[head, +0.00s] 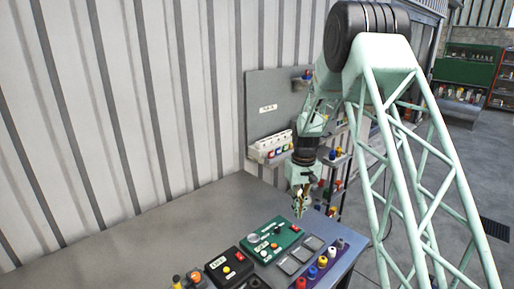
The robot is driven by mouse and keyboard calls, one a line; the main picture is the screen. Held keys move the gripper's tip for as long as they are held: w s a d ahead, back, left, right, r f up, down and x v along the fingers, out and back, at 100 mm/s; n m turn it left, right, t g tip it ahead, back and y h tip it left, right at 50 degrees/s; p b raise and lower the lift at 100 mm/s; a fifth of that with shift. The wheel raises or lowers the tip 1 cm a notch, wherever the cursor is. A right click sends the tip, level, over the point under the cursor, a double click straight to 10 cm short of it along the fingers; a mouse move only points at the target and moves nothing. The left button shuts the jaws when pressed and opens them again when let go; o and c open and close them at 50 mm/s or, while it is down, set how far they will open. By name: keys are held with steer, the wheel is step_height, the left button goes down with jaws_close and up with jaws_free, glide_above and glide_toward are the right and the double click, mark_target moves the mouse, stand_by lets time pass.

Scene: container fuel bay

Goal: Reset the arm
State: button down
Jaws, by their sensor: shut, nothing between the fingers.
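My gripper (300,206) hangs at the end of my pale green lattice arm, pointing down over the far right part of the grey workbench (150,240). Its small fingers are shut, with nothing seen between them. It is above or just behind the green control panel (267,243), which carries several small knobs and labels. Whether the fingertips touch anything cannot be told from this view.
A black box (230,268) with a red switch sits left of the green panel. Grey square pads (301,254) and coloured pegs (322,261) line the right edge. A grey board (265,105) with a shelf of bottles (270,148) stands behind. The bench's left is clear.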

steer(key=s+r+m+t+b, duration=0.15)
steer(key=s+r+b, duration=0.35)
steer(key=s+r, duration=2.15)
steer(key=s+t+b, duration=0.2)
steer(key=s+b, duration=0.2)
steer(key=s, duration=2.8)
steer(key=shift+r+m, duration=0.15)
steer(key=shift+m, duration=0.2)
steer(key=shift+t, duration=0.25)
